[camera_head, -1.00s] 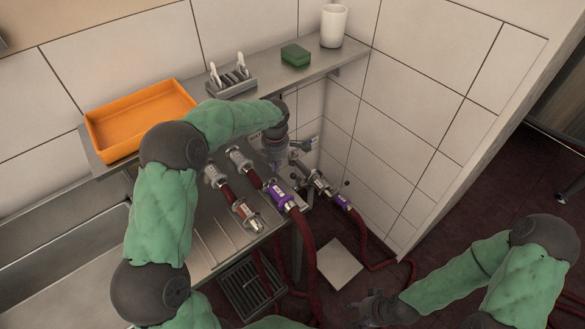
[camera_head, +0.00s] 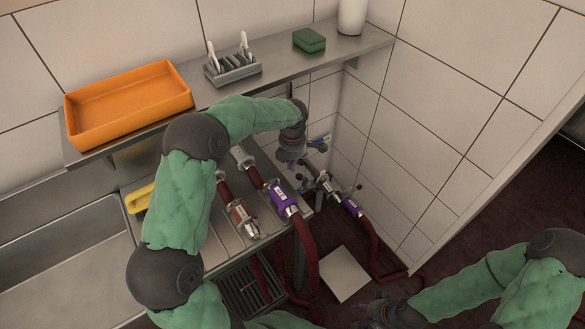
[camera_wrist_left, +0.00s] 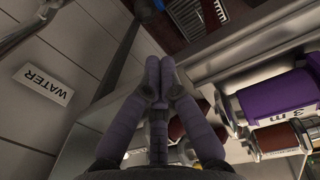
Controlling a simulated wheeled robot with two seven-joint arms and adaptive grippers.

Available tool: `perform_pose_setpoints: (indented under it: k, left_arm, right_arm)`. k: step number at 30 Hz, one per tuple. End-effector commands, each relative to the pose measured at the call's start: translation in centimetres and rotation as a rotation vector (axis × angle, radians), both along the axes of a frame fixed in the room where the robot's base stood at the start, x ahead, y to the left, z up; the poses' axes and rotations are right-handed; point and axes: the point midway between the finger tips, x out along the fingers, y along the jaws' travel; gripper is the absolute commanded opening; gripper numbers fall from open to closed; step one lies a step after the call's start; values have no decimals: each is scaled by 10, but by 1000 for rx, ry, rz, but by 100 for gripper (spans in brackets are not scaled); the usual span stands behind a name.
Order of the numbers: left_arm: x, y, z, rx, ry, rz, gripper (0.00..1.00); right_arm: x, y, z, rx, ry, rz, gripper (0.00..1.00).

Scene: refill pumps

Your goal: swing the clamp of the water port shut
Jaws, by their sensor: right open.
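The metal water port fitting (camera_head: 327,183) sits low by the tiled wall, with a purple-banded hose end (camera_head: 352,207) joined to it. A white WATER label (camera_wrist_left: 43,83) is on the wall in the left wrist view. The clamp's position is too small to tell. My left gripper (camera_head: 292,164) hangs just left of and above the fitting in the head view. In the left wrist view its fingertips (camera_wrist_left: 160,65) meet, with nothing seen between them. My right gripper (camera_head: 381,310) is open and low at the bottom, away from the port.
A blue-handled valve (camera_head: 318,142) is close right of my left gripper. Another purple-banded coupling (camera_head: 283,198) and a red-banded one (camera_head: 242,216) lie on the steel drainer. A shelf (camera_head: 375,48) above holds an orange tray (camera_head: 128,100), a rack and a green sponge (camera_head: 309,40). Red hoses hang to the floor.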

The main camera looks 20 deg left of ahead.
Motion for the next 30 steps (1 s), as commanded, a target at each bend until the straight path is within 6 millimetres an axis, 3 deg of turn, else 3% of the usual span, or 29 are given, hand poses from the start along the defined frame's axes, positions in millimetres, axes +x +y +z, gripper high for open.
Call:
perform_pose_setpoints:
  k: [6, 13, 18, 30]
  left_arm:
    - [1, 2, -43, 0, 5, -1, 0]
    - [3, 3, -72, 0, 4, -1, 0]
    - [4, 3, -81, 0, 3, -1, 0]
    - [4, 4, -82, 1, 3, 0, 0]
  right_arm:
    - [0, 0, -14, 0, 0, 0, 55]
    - [0, 0, -23, 0, 0, 0, 55]
    - [0, 0, -25, 0, 0, 0, 55]
    - [0, 0, -24, 0, 0, 0, 55]
